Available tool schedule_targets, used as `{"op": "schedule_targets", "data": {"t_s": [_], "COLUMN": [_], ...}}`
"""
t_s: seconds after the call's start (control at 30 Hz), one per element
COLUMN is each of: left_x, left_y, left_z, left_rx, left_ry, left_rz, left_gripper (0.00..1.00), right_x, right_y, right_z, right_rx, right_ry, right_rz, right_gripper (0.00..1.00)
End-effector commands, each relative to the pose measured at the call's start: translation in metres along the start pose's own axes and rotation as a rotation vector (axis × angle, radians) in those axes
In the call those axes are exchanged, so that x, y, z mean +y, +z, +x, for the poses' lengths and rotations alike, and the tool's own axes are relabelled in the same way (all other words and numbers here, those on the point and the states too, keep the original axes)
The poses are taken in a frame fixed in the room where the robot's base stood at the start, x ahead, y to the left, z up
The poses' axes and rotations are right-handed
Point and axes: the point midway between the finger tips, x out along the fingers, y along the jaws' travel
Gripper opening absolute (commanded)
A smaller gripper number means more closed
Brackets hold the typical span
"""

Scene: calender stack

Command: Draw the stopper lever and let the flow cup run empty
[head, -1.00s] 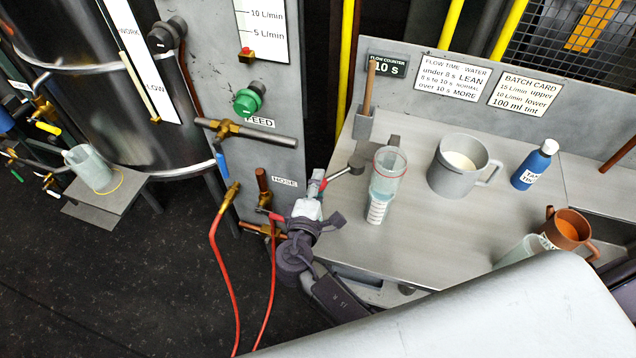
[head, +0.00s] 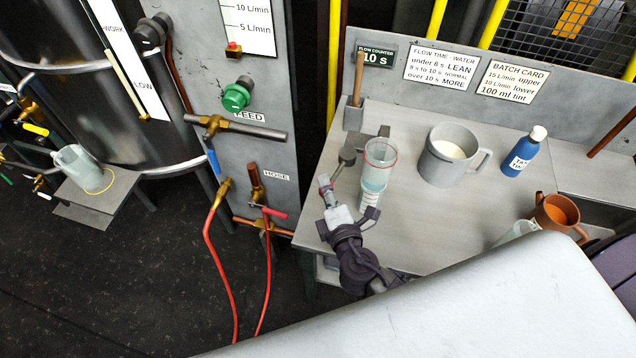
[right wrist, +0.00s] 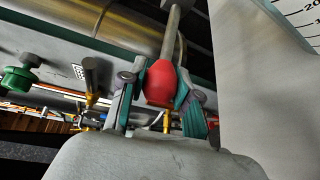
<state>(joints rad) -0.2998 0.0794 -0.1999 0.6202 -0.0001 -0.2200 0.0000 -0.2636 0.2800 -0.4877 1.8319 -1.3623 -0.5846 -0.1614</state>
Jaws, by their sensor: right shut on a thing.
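The flow cup (head: 380,168) is a clear cup with a red rim, holding pale bluish liquid. A clear vessel with white markings (head: 370,198) shows below it. The stopper lever (head: 347,155) is a dark rod with a round grey end just left of the cup. Its red knob (right wrist: 160,83) shows in the right wrist view, pinched between the teal fingertips. My right gripper (head: 332,190) is shut on that knob, at the bench's left edge in front of the cup. It also shows in the right wrist view (right wrist: 161,95). My left gripper is not in view.
A grey mug (head: 440,168) with whitish liquid, a blue bottle (head: 521,155) and a brown pot (head: 555,212) stand to the right on the bench (head: 430,220). The flow counter (head: 375,55) reads 10 s. Red hoses (head: 213,260) hang at the left.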

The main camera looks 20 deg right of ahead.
Motion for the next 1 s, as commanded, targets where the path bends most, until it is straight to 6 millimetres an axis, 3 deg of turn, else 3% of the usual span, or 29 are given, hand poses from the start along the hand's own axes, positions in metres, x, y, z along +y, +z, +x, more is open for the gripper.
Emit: {"op": "schedule_targets", "data": {"t_s": [0.4, 0.97, 1.0], "left_x": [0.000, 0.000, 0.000], "left_y": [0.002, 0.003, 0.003], "left_z": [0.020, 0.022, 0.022], "left_rx": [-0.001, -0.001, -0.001], "left_ry": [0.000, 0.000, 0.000], "left_rz": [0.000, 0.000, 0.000], "left_gripper": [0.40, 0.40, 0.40], "right_x": [-0.008, -0.007, -0.007], "right_y": [0.017, 0.021, 0.021], "right_z": [-0.015, -0.017, -0.017], "right_rx": [0.214, 0.249, 0.249], "right_ry": [0.028, 0.033, 0.032], "right_rz": [-0.030, -0.034, -0.034], "right_gripper": [0.00, 0.00, 0.33]}}
